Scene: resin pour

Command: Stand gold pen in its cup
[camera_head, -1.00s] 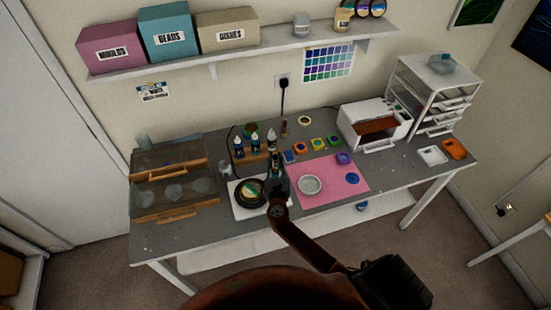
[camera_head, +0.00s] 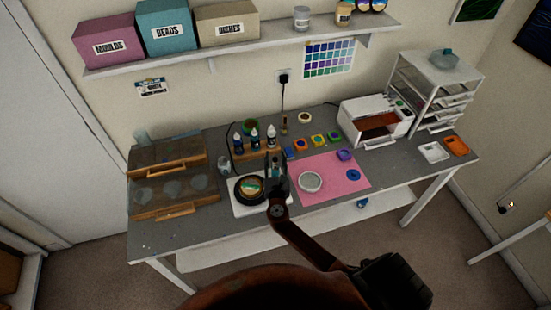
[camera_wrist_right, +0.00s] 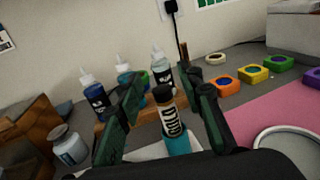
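A gap shows at the left finger; contact on the right is unclear. A slim brown upright item (camera_head: 284,125) stands at the back of the bench; the right wrist view shows thin brown sticks (camera_wrist_right: 183,54) there, partly behind the right finger. I cannot tell whether this is the gold pen or its cup. My left gripper is out of view.
Dropper bottles (camera_head: 254,138) stand in a wooden rack behind my gripper. A white scale (camera_head: 238,207) carries a black round dish. A pink mat (camera_head: 340,185) with a pale round mould (camera_head: 310,182) lies to the right. Coloured square pots (camera_head: 319,141) sit behind the mat.

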